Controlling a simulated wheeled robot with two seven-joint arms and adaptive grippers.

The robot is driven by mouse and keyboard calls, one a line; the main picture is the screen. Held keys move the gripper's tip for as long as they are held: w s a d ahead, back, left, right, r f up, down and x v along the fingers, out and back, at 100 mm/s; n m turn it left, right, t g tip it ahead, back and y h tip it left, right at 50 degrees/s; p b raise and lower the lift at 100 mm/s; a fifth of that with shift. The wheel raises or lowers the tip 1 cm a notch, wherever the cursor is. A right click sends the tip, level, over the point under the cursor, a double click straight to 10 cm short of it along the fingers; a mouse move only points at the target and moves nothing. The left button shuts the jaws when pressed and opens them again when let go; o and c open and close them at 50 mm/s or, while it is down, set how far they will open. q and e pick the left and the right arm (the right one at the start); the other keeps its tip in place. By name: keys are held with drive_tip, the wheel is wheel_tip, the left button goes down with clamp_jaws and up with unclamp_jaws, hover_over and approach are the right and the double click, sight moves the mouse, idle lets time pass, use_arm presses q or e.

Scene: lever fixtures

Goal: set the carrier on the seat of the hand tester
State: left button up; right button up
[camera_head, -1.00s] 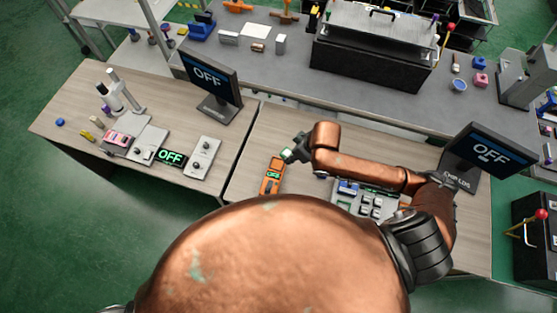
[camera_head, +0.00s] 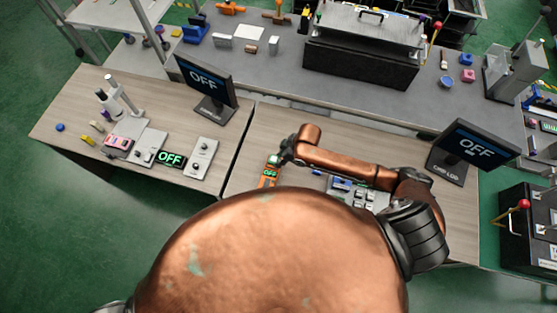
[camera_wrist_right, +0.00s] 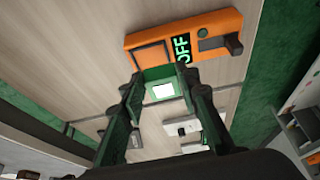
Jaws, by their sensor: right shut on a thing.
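The orange hand tester (camera_head: 267,181) lies on the near table in front of me. In the right wrist view the hand tester (camera_wrist_right: 228,22) has a square, dark-edged seat (camera_wrist_right: 151,56), a green OFF display (camera_wrist_right: 182,47) and a dark lever (camera_wrist_right: 220,44). My right gripper (camera_head: 281,159) is at the tester's far end. It also shows in the wrist view (camera_wrist_right: 166,98), shut on a small green carrier (camera_wrist_right: 161,74) with a white centre. The carrier appears beside the seat's edge; its height above the tester cannot be told. My left gripper is out of view.
A monitor reading OFF (camera_head: 475,150) stands right of my arm, another (camera_head: 203,76) on the left table. Grey fixtures (camera_head: 366,196) sit under my right forearm. A large dark box (camera_head: 363,67) stands on the back bench. My copper body hides the near table edge.

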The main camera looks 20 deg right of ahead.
drive_tip(key=shift+w+f, duration=0.8)
drive_tip(key=shift+f, duration=0.2)
drive_tip(key=shift+w+f, duration=0.1)
drive_tip(key=shift+f, duration=1.45)
drive_tip(key=o, duration=0.9)
drive_tip(key=shift+f, duration=0.1)
drive_tip(key=v, duration=1.2)
